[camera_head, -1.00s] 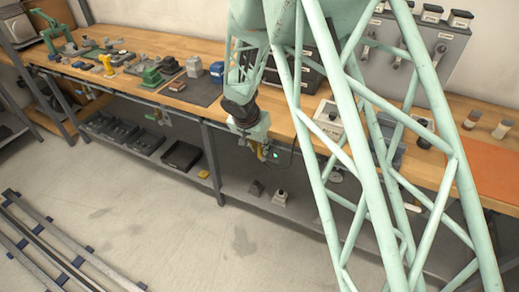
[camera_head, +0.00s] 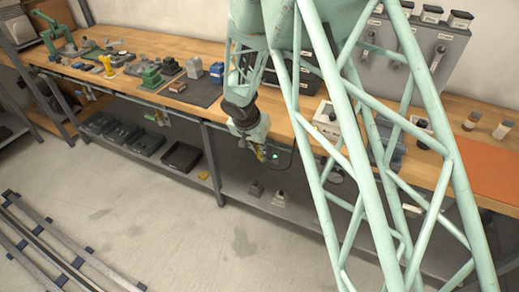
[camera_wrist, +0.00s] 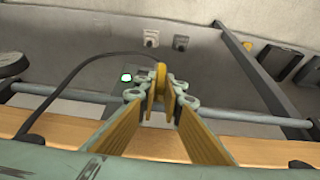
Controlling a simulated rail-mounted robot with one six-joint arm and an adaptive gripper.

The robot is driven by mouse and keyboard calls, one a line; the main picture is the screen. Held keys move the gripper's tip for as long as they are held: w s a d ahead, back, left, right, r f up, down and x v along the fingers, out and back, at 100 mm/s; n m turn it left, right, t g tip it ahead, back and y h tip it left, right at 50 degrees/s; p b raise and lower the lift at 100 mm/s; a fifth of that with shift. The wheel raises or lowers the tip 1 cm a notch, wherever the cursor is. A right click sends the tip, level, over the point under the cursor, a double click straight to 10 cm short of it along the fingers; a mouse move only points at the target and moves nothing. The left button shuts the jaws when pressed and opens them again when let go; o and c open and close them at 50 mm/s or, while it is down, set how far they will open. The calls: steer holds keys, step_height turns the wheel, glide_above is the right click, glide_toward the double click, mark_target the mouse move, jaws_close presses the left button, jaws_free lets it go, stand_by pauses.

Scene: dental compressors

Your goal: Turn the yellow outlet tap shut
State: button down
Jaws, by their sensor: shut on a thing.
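The yellow outlet tap (camera_wrist: 161,74) shows in the wrist view as a narrow upright yellow piece between my fingertips. My gripper (camera_wrist: 159,92) is shut on it, with the yellow-lined fingers reaching in from both sides. In the head view my gripper (camera_head: 262,152) hangs at the front edge of the bench, pointing down. There the tap is mostly hidden by the gripper, and I cannot tell its exact angle.
A green light (camera_wrist: 126,77) glows beside the tap, and a black cable (camera_wrist: 75,62) curves past it. A grey pipe (camera_wrist: 235,115) runs along the wooden bench edge (camera_wrist: 255,151). Small fittings (camera_head: 281,199) stand on the lower shelf.

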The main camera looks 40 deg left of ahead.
steer(key=shift+a+h, duration=0.2)
steer(key=shift+h, duration=0.2)
steer(key=shift+s+a+f+n+t+h+b, duration=0.15)
steer(key=shift+a+f+n+t+h+b, duration=0.4)
steer(key=shift+h, duration=1.6)
steer(key=shift+s+a+f+n+t+h+b, duration=0.2)
steer(key=shift+a+f+n+t+h, duration=0.6)
steer(key=shift+h, duration=1.3)
steer(key=shift+s+a+f+n+t+h+b, duration=0.1)
steer(key=shift+a+f+n+t+h+b, duration=0.55)
steer(key=shift+h, duration=1.5)
steer(key=shift+d+r+t+h, duration=0.15)
steer(key=shift+t+h, duration=0.25)
steer(key=shift+h, duration=0.2)
steer(key=c, duration=2.7)
jaws_free()
steer(key=shift+c, duration=0.2)
steer(key=shift+r+m+g+y+p, duration=0.3)
steer(key=shift+r+g+y, duration=0.1)
steer(key=shift+y, duration=0.5)
